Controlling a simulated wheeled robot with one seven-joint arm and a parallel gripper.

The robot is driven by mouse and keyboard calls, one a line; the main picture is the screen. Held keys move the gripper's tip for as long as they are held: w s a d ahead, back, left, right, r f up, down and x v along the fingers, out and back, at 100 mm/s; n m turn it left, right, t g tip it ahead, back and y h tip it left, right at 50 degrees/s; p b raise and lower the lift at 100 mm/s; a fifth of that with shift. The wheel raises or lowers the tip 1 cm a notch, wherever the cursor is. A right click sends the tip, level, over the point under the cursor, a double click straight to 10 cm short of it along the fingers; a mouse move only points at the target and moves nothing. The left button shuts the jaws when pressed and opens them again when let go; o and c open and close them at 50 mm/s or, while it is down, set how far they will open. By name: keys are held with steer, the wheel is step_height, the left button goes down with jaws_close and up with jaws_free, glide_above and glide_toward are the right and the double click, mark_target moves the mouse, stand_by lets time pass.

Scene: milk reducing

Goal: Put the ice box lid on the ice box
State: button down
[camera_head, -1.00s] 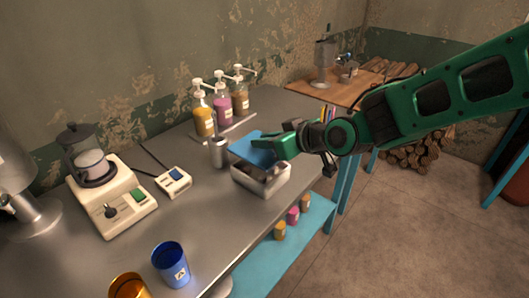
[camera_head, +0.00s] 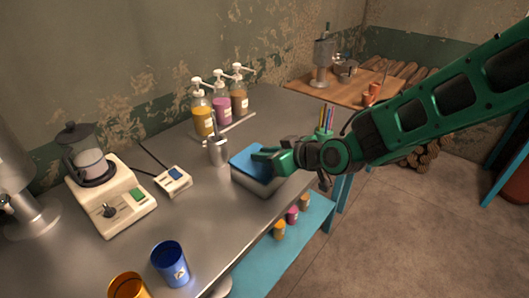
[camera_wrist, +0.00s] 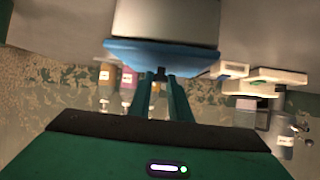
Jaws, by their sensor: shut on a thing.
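The ice box (camera_head: 262,187) is a grey metal box near the front edge of the steel counter. The blue ice box lid (camera_head: 250,158) lies over the top of the box and covers its opening. In the wrist view the blue lid (camera_wrist: 150,54) shows against the pale box body (camera_wrist: 168,20). My green gripper (camera_head: 268,156) is at the lid's right side, shut on it. In the wrist view my gripper's fingers (camera_wrist: 161,88) reach to the lid's edge. Whether the lid is fully seated all round is hard to tell.
Several pump bottles (camera_head: 222,108) stand behind the box, and a metal cup (camera_head: 218,152) is close on its left. A scale (camera_head: 174,181), a blender (camera_head: 100,188), a blue cup (camera_head: 171,264) and an orange cup (camera_head: 128,286) stand left. The front middle counter is clear.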

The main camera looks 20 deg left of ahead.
steer(key=shift+f, duration=0.1)
steer(key=c, duration=1.6)
jaws_free()
steer(key=shift+c, duration=0.2)
steer(key=shift+r, duration=0.5)
steer(key=v, duration=1.2)
steer(key=shift+d+r, duration=0.1)
